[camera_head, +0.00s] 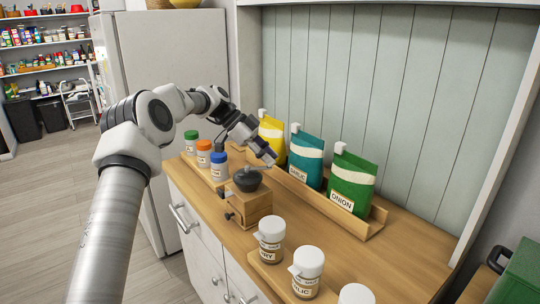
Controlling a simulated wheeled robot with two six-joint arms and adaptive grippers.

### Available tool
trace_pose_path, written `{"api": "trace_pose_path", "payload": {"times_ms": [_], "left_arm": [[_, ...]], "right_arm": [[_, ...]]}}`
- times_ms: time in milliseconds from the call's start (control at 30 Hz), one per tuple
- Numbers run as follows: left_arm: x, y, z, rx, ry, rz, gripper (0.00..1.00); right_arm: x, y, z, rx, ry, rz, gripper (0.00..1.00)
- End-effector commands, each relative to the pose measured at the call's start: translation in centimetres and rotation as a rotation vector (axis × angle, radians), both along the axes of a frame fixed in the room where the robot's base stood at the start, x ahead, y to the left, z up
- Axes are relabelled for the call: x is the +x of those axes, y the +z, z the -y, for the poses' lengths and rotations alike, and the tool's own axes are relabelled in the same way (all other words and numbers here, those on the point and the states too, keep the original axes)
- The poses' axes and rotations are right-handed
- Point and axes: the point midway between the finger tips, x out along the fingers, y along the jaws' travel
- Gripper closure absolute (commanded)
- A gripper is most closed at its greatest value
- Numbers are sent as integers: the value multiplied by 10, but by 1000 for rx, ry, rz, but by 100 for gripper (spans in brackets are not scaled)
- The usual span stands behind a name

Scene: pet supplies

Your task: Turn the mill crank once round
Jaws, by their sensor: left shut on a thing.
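The mill (252,207) stands on the wooden counter. It has a wooden box body with a small drawer knob on its front and a dark bowl-shaped top. A thin metal crank (257,168) reaches from the top's centre toward the back right. My left arm comes in from the left, and its gripper (270,159) points down at the outer end of the crank. The gripper is shut on the crank's end; its fingers hide the knob. My right gripper is not in view.
Jars with green, orange and blue lids (219,165) stand left of the mill. Yellow, teal and green bags (352,182) stand in a wooden rack behind it. White-lidded jars (270,241) stand in front. The counter (395,255) is bare at the right.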

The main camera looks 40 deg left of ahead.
Motion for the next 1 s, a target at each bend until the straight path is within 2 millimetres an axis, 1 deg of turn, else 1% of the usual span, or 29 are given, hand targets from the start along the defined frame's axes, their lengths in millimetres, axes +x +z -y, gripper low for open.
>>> {"api": "trace_pose_path", "payload": {"times_ms": [33, 67, 100, 133, 433, 533, 667, 900, 1000], "left_arm": [[-1, -3, 1, 0, -1, -6, 100], [-1, -3, 1, 0, -1, -6, 68], [-1, -3, 1, 0, -1, -6, 54], [-1, -3, 1, -1, -1, -6, 45], [0, -1, 0, 0, 0, -3, 45], [-2, 4, -4, 0, 1, -1, 45], [-9, 22, -20, 1, 2, 2, 45], [-30, 65, -61, 2, 4, -2, 45], [-33, 74, -69, 0, 1, -3, 45]], "right_arm": [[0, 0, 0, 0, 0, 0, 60], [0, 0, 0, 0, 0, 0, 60], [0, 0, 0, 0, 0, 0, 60], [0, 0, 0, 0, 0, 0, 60], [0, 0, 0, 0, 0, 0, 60], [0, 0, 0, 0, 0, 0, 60], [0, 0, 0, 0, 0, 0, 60], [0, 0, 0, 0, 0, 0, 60], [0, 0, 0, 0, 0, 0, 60]]}}
